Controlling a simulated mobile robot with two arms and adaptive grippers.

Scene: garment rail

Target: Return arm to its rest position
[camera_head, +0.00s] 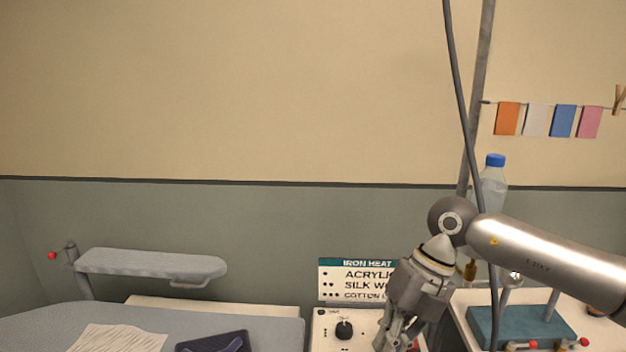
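My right arm comes in from the right edge, with its silver forearm slanting to a round wrist joint. My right gripper (398,342) hangs from it, pointing down, at the bottom of the picture. It is over the right side of the white control box (326,326) and hides part of it. The fingers are small and dark and run near the frame's lower edge, so I cannot tell whether they are open or shut. I see nothing clearly held. My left arm and gripper are not in view.
A grey ironing board (270,326) with a wrinkled cloth (122,338) and a dark folded item (212,342) lies at lower left. A small sleeve board (150,263) stands behind. A cable (456,70), a pole (484,50) and a bottle (492,185) rise near my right wrist.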

